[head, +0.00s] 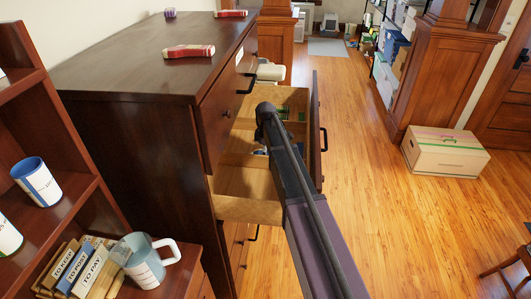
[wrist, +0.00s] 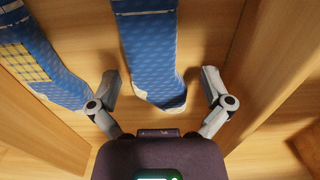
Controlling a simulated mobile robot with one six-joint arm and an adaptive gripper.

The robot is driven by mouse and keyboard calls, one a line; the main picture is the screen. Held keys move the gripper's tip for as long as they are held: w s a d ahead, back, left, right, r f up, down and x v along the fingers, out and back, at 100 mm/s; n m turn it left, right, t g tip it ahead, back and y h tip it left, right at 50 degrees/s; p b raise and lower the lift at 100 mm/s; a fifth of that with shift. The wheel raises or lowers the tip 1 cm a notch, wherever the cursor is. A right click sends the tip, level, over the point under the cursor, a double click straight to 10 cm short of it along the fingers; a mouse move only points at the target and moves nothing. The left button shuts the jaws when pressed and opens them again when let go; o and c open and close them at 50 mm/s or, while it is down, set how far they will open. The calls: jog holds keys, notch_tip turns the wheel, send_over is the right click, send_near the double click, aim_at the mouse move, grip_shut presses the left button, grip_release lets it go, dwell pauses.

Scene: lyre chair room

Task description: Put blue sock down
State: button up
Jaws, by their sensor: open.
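A blue sock (wrist: 152,50) lies on the wooden bottom of a drawer compartment in the wrist view, its toe toward me. My gripper (wrist: 159,82) is open, with one finger on each side of the sock's toe end and gaps between. A second blue sock with a yellow checked patch (wrist: 30,60) lies to the left, beside the left finger. In the head view the open drawer (head: 250,210) has light wood compartments, and my arm reaches down into it. My gripper and most of the socks are hidden there behind the arm.
The dark dresser (head: 130,75) carries red-and-white socks (head: 190,51) on top. A compartment divider (wrist: 270,60) stands right of my gripper.

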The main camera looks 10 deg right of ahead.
jog(key=shift+r, duration=0.15)
notch_tip(320, 180, up, 12)
jog(key=p, duration=1.2)
dwell(0.9)
jog(key=s+d+m, duration=0.1)
jog(key=s+m, duration=1.3)
jog(key=s, duration=1.4)
jog(key=shift+s, duration=0.3)
jog(key=shift+r, duration=0.15)
